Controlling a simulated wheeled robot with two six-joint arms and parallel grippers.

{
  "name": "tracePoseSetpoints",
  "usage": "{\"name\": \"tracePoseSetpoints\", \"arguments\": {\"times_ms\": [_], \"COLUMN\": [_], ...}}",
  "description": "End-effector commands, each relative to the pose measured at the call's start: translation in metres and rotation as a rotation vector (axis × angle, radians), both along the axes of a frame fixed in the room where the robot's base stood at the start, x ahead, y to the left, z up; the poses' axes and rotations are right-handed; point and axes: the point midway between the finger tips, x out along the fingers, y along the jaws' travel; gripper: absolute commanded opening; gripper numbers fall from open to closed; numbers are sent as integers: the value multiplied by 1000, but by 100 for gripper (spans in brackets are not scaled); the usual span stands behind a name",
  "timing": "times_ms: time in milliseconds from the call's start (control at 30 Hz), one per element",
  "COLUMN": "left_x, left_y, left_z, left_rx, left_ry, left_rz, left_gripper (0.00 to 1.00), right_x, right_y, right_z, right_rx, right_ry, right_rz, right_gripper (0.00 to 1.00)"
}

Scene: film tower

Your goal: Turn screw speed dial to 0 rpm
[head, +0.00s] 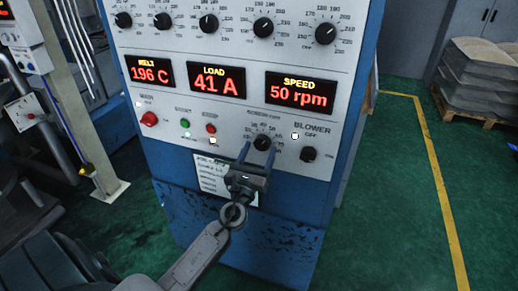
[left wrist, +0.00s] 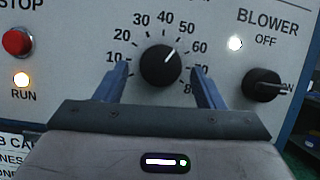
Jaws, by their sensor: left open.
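The screw speed dial (head: 263,142) is a black round knob on the light grey control panel. It also shows in the left wrist view (left wrist: 160,65), with a scale from 10 to about 80 and its white pointer near 50. The speed display (head: 300,92) reads 50 rpm. My left gripper (head: 257,153) is open, and it also shows in the left wrist view (left wrist: 162,82). Its two blue fingers stand either side of the dial's lower half in the picture; I cannot tell whether they touch it. My right gripper is not in view.
The blower knob (head: 309,154) is close to the right of the dial, pointing to ON. The red stop button (left wrist: 17,41) and lit run lamp (left wrist: 21,79) are to the left. Other knobs (head: 264,27) line the panel's top. Green floor (head: 408,200) lies open at right.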

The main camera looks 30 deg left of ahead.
Motion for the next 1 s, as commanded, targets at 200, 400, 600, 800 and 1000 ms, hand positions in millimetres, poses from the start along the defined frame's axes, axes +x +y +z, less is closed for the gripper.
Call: {"name": "tracePoseSetpoints", "arguments": {"times_ms": [200,400,600,800,1000], "left_x": [4,4,4,4,4], "left_y": [1,1,1,1,-1], "left_z": [2,2,2,2,1], "left_rx": [-1,-1,-1,-9,-68], "left_ry": [0,0,0,-2,-16], "left_rz": [0,0,0,-1,-1], "left_gripper": [63,57,18,18,18], "right_x": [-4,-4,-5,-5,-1], "right_y": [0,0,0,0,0], "right_z": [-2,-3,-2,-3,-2], "right_rx": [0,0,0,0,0], "right_ry": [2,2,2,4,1], "right_rz": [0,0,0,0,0], "right_gripper": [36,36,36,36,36]}}
